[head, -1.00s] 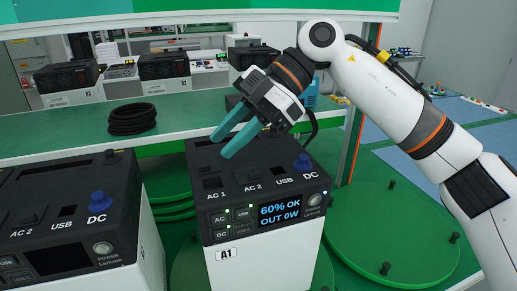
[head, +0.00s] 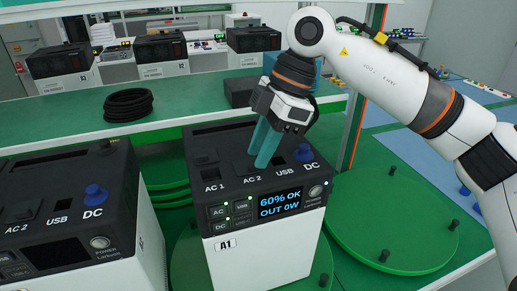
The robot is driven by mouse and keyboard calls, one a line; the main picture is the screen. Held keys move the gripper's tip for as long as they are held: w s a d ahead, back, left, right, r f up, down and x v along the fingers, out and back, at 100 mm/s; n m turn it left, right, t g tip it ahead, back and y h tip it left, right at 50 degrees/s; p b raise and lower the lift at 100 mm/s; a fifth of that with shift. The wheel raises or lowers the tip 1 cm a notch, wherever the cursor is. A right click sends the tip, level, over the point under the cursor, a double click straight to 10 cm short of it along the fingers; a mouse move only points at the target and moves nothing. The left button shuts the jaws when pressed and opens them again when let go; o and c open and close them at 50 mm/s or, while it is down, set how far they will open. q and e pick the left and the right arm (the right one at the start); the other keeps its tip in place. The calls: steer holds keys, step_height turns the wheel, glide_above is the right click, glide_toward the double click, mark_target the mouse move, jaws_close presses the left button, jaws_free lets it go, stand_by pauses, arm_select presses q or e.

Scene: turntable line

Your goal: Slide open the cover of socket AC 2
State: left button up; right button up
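The power station A1 (head: 262,250) stands in front of me, its dark top facing up with AC 1, AC 2, USB and DC sockets. The cover of socket AC 2 (head: 241,167) is a dark flat piece just behind the AC 2 label, partly hidden by my fingers. My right gripper (head: 257,161) points down with its teal fingertips at the right part of this cover. The two fingers overlap in this view, so their gap and any contact with the cover are unclear. My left gripper is not in view.
A blue knob (head: 303,153) sits at the DC socket, right of my fingers. A second station (head: 70,215) stands at the left. Behind are a green bench with a black cable coil (head: 128,105) and a dark box (head: 243,92). A green turntable (head: 390,225) lies at the right.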

steer(key=shift+s+a+f, duration=0.1)
steer(key=shift+a+f, duration=0.15)
steer(key=shift+f, duration=0.45)
jaws_close()
